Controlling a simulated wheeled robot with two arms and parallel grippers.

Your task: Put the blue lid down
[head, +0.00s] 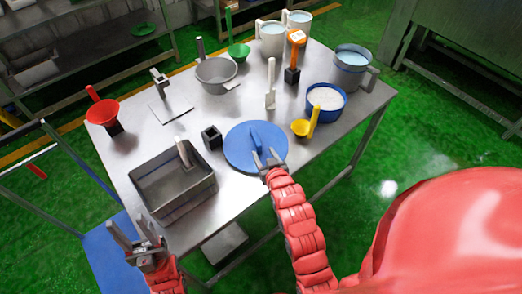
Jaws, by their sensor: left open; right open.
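The blue lid (240,149) is a round disc with an upright blue fin-like handle. It lies flat on the metal table, near the middle of the front edge. My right gripper (268,158) is open at the near right side of the lid, with its fingers close to the handle; whether they touch it I cannot tell. My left gripper (137,236) is open and empty, off the near left corner of the table beside the grey bin.
A grey bin (196,194) with a handled tool stands left of the lid, and a small dark box (212,137) is close by. A blue tub of white powder (326,104) and a yellow scoop (301,128) stand to the right. The table (188,123) is clear between bin and red funnel (102,112).

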